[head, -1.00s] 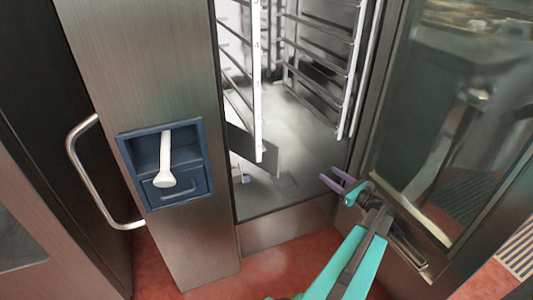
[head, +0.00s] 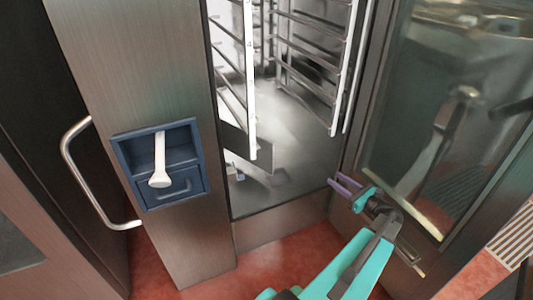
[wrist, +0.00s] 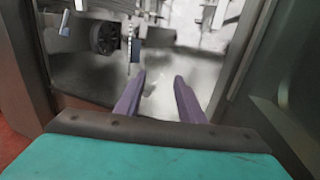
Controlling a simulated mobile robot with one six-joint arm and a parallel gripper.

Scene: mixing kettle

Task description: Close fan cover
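The open oven cavity (head: 300,140) is ahead of my gripper. A flat grey panel (head: 232,138), which looks like the fan cover, stands out from the left side behind the white rack post. In the wrist view a dark round fan (wrist: 104,38) shows uncovered at upper left, and a thin upright edge (wrist: 134,48) stands right of it; I cannot tell whether this edge is the cover or a rack post. My gripper (head: 334,180) is at the cavity's lower right front, apart from the panel. Its two purple fingers are spread and empty in the wrist view (wrist: 160,76).
White rack rails (head: 335,70) line the cavity's right side. The glass oven door (head: 430,120) stands open at right, close beside my arm. At left is a steel column with a blue box (head: 190,188) holding a white handle (head: 160,160). The cavity floor centre is mostly clear.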

